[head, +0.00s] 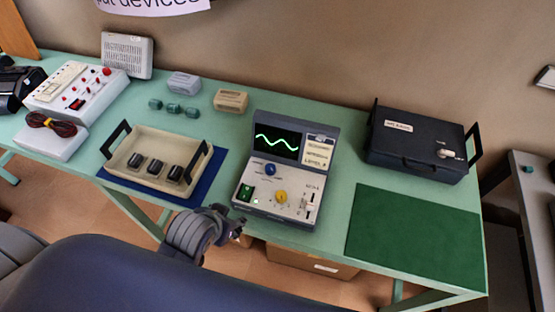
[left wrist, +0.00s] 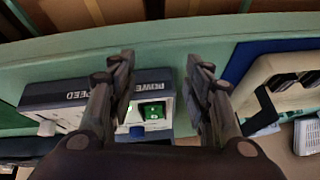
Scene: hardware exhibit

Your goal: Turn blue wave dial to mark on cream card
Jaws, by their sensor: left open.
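The wave device (head: 262,205) stands at the middle of the bench, its raised screen (head: 277,142) showing a green wave. The blue dial (head: 270,169) is on its panel below the screen; its pointer is too small to read. A cream card (head: 318,153) with small marks sits right of the screen. My left gripper (head: 238,225) is at the device's front left corner, apart from the blue dial. My right gripper is not in view.
A yellow dial (head: 281,196) and a white slider (head: 310,205) share the panel. A cream tray (head: 125,172) with black knobs stands left on a blue mat (head: 205,182). A black case (head: 415,150) stands right, behind a clear green mat (head: 415,240).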

